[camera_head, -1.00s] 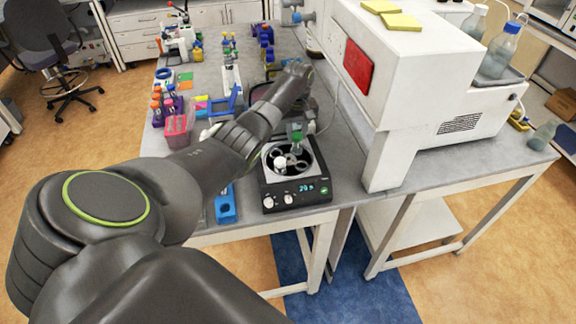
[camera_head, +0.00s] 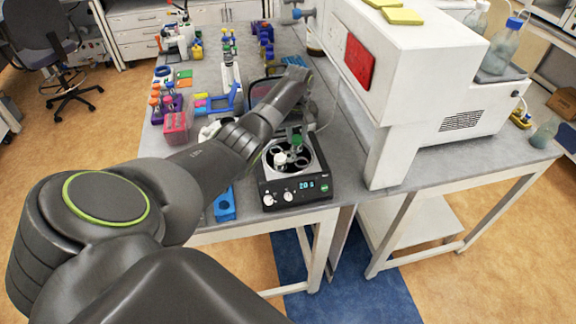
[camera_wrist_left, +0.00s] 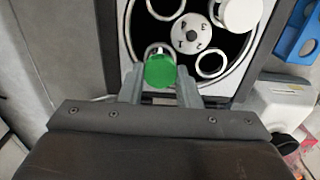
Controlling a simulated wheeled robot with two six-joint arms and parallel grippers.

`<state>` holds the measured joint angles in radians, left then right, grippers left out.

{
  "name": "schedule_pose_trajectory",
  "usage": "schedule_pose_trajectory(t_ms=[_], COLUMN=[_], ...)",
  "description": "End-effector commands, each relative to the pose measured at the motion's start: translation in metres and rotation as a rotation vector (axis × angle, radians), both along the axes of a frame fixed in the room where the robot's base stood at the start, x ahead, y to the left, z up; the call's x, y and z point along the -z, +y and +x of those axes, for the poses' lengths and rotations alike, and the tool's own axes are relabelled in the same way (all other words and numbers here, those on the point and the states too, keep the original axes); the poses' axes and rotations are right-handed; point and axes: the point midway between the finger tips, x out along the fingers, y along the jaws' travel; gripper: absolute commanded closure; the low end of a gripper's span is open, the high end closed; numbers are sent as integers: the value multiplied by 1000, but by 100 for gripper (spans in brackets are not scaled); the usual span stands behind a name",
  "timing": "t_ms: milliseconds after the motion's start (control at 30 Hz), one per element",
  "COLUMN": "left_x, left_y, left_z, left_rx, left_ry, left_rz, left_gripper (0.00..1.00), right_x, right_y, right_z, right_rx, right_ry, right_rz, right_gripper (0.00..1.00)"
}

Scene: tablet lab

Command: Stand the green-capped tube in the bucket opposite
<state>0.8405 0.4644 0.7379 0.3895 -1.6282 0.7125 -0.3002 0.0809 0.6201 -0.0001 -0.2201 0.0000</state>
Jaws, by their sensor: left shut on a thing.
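The green-capped tube (camera_head: 297,141) is in my left gripper (camera_head: 293,131), over the open centrifuge (camera_head: 296,189). In the left wrist view the green cap (camera_wrist_left: 160,71) sits between the two fingers, which are shut on the tube; its body is mostly hidden below the cap. The ring of a rotor bucket shows just behind the cap, and I cannot tell how deep the tube is in it. A white-capped tube (camera_wrist_left: 240,13) stands in the bucket roughly across the numbered hub (camera_wrist_left: 192,35). My right gripper is not in view.
A large white machine (camera_head: 405,85) stands right of the centrifuge. A blue block (camera_head: 225,206), a pink box (camera_head: 177,127) and tube racks lie to the left. The bench's front edge is close to the centrifuge.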

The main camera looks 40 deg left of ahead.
Motion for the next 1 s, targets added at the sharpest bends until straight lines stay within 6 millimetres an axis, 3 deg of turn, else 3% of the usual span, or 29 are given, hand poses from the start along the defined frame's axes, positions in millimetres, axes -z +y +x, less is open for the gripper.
schedule_pose_trajectory(t_ms=[233,267,467,767,1000], left_x=[1,1,0,-1,-29], left_y=[0,0,0,0,1], left_z=[0,0,0,0,1], left_rx=[0,0,0,0,0], left_ry=[0,0,0,-1,-6], left_rz=[0,0,0,0,2], left_gripper=[85,69,45,45,45], right_x=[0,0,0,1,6], right_y=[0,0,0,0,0], right_z=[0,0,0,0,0], right_rx=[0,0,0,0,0], right_ry=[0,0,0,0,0], right_rz=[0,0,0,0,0], right_gripper=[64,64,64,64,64])
